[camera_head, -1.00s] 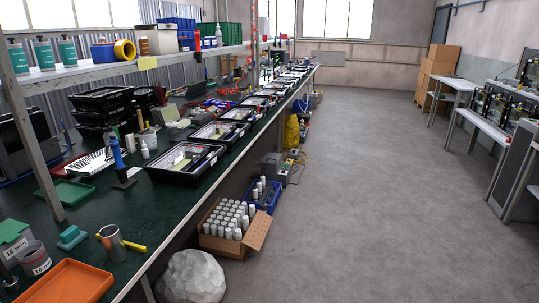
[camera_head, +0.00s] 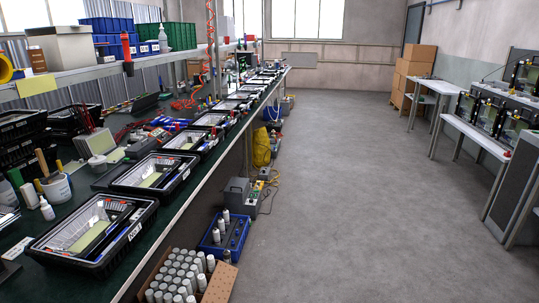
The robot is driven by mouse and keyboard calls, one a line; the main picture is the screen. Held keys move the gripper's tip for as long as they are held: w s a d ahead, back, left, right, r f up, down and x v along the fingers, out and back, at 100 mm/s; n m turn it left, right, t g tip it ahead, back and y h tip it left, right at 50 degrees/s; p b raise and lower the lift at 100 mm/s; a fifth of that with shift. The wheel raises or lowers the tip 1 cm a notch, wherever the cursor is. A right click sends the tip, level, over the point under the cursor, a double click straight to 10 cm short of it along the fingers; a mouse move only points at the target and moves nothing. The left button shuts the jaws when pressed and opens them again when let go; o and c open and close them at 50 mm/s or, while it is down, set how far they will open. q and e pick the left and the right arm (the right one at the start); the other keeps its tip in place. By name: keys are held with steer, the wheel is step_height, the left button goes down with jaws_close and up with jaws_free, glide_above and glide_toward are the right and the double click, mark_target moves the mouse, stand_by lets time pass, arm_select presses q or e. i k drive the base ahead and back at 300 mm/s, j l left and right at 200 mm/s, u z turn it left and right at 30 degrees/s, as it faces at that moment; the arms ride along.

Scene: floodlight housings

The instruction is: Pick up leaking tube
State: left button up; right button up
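No tube that is visibly leaking can be made out. Several grey and white tubes (camera_head: 178,278) stand upright in a cardboard box (camera_head: 222,282) on the floor beside the bench, cut off by the bottom edge. A few more pale tubes (camera_head: 216,236) stand in a blue crate (camera_head: 239,237) just behind it. A small white bottle (camera_head: 46,209) stands on the bench at the left. Neither of my grippers is in view.
A long green-topped bench (camera_head: 98,279) runs along the left, with a row of black trays (camera_head: 128,243) holding housing parts. A grey machine (camera_head: 238,193) and a yellow bag (camera_head: 261,148) are on the floor beneath it. The grey aisle floor (camera_head: 355,210) is clear. Benches stand at the right.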

mark_target(227, 255)
steer(key=i, duration=1.75)
